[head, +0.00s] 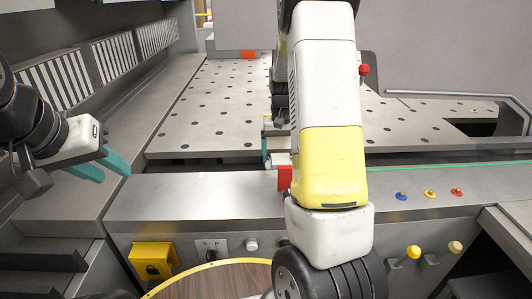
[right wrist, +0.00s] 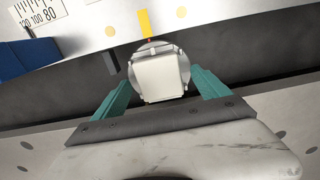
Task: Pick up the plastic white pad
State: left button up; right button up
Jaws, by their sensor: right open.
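The white pad (right wrist: 160,78) is a small square white block in front of a round grey metal piece, at the middle of the right wrist view. My right gripper (right wrist: 161,84) is open, with one teal finger on each side of the pad. Narrow gaps show between the pad and the fingers. In the head view my right arm hides most of that gripper; a little teal shows left of the arm. I cannot clearly make out the pad there. My left gripper (head: 104,167) is open and empty at the left, above the machine's front edge.
The perforated metal table (head: 215,105) spreads out behind, largely clear. A red block (head: 284,177) is beside my right arm on the front ledge (head: 190,195). Blue, yellow and red buttons (head: 429,194) are at the right. A yellow lock box (head: 153,258) is on the front panel.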

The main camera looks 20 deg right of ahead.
jog(key=shift+f, duration=0.4)
jog(key=shift+c, duration=0.3)
jog(key=c, duration=1.5)
jog(key=shift+r, duration=0.1)
